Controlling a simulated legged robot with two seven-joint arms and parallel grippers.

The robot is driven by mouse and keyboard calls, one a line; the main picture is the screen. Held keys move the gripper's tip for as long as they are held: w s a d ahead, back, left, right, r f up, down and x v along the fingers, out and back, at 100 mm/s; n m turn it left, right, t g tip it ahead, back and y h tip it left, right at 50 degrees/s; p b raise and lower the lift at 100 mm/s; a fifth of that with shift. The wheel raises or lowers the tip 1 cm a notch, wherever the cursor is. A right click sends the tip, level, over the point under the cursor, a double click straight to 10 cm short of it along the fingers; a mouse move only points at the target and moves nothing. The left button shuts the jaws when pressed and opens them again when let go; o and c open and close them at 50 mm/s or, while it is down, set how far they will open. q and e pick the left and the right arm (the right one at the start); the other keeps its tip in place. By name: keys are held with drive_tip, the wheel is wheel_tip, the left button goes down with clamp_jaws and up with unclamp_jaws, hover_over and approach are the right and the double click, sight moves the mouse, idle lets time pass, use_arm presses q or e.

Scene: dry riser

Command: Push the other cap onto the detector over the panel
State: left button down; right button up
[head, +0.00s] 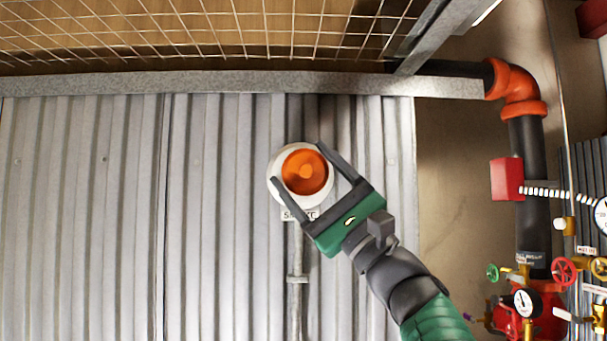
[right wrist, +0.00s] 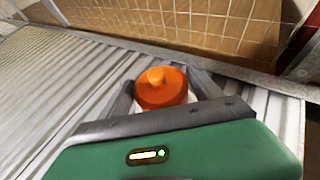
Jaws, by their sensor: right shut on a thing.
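The detector (head: 273,171) is a round white fitting on the corrugated metal panel (head: 220,220), with a label plate (head: 296,214) under it. An orange cap (head: 304,171) with a small raised knob lies over the detector's face in the head view. My right gripper (head: 301,164) is shut on the cap, one finger on each side. In the right wrist view the cap (right wrist: 161,87) sits between the fingers, with a little white below it. Whether the cap is fully seated on the detector cannot be told. My left gripper is not in view.
A wire mesh (head: 220,25) and a grey rail (head: 200,83) run above the panel. A grey conduit (head: 297,265) runs down from the detector. At right stand a black pipe with an orange elbow (head: 515,85), a red box (head: 506,179), gauges and valves.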

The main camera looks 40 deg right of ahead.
drive_tip(key=shift+w+d, duration=0.35)
drive_tip(key=shift+d, duration=0.2)
drive_tip(key=shift+w, duration=0.25)
drive_tip(key=shift+d, duration=0.1)
drive_tip(key=shift+f+b, duration=0.1)
drive_tip(key=shift+b, duration=0.2)
idle(0.4)
